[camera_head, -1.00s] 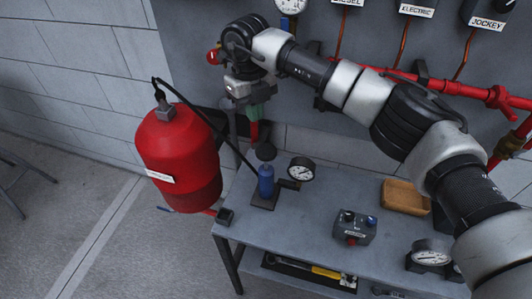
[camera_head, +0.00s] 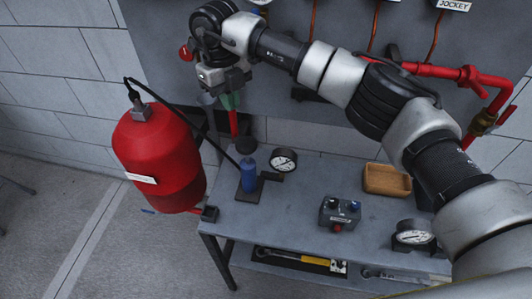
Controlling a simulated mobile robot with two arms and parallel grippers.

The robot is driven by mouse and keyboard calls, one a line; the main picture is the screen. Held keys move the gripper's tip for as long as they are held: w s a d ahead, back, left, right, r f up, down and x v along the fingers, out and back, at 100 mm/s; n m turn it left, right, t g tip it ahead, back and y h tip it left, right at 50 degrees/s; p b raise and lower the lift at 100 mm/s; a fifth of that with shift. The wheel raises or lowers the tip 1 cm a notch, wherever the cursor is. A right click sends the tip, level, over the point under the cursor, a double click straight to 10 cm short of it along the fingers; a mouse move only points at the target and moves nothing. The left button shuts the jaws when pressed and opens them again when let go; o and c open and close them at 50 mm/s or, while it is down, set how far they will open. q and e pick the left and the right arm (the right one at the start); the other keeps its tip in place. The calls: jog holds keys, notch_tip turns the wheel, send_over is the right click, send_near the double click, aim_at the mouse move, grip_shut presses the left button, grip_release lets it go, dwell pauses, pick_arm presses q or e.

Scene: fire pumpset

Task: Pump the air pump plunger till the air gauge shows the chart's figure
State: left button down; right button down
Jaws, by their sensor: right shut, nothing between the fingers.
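The air pump (camera_head: 249,177) is a small blue upright cylinder on a dark base at the bench's left end. A black round knob (camera_head: 246,146), which looks like the plunger's top, shows just above it. The small round gauge (camera_head: 284,160) beside the pump has a white face; its reading is too small to tell. My right gripper (camera_head: 230,101), with greenish fingertips, hangs above and slightly left of the pump. It is shut and empty, apart from the knob. No chart can be made out. My left gripper is out of view.
A large red tank (camera_head: 160,160) with a black hose stands left of the bench (camera_head: 290,205). A control box (camera_head: 340,213), a wooden tray (camera_head: 387,180) and another gauge (camera_head: 413,236) sit further right. Red pipes (camera_head: 430,72) run along the back panel.

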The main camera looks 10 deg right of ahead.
aim_at(244, 141)
jog(key=shift+s+d+f+b, duration=0.15)
jog(key=shift+s+d+b, duration=0.2)
jog(key=shift+s, duration=0.15)
jog(key=shift+s+d+f+b, duration=0.15)
jog(key=shift+s+d+b, duration=0.2)
jog(key=shift+s, duration=0.15)
jog(key=shift+s+d+r, duration=0.1)
jog(key=shift+s+d, duration=0.2)
jog(key=shift+s, duration=0.15)
jog(key=shift+s+d+f+b, duration=0.15)
jog(key=shift+f+b, duration=0.75)
jog(key=shift+f, duration=0.85)
jog(key=shift+s+f+b, duration=0.15)
jog(key=shift+f+b, duration=0.75)
jog(key=shift+f, duration=0.85)
jog(key=shift+f, duration=0.1)
